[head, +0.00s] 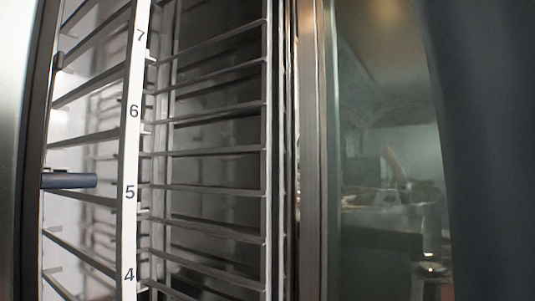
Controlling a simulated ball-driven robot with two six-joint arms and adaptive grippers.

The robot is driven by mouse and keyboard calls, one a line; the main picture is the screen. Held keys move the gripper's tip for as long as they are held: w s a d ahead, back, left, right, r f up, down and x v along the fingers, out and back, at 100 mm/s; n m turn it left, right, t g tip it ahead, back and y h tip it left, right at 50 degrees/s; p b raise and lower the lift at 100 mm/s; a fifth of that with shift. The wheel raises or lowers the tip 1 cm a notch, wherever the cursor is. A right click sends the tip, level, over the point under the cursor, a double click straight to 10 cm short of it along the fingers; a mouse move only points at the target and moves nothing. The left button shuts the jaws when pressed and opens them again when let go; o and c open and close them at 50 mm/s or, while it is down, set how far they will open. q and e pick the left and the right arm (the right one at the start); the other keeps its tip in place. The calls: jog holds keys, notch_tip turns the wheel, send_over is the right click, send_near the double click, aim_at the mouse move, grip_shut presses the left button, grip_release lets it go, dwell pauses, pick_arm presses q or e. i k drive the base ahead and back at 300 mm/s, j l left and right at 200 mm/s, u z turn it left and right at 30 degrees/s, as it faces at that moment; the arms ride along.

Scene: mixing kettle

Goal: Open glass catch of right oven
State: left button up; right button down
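The oven (210,195) stands open in the head view, with its rack rails showing inside. A glass pane (375,100) in a metal frame (313,150) stands at the right of the opening and carries blurred reflections. A short dark bar (70,180) juts rightward from the dark edge at the left of the opening. I cannot tell whether this bar is the glass catch. A small dark fitting (58,62) sits higher on the same edge. Neither of my grippers is in view.
A white strip (131,150) with numbers 4 to 7 runs upright before the rails. A wide dark blurred shape (485,150) fills the right edge, close to the camera; I cannot tell what it is. A pale metal surface (15,130) borders the left.

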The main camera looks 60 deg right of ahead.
aim_at(320, 22)
jog(key=k+l+z, duration=0.1)
jog(key=z, duration=0.25)
jog(key=k+l+z, duration=0.1)
jog(key=z, duration=0.25)
jog(key=k+l+z, duration=0.1)
jog(key=z, duration=2.25)
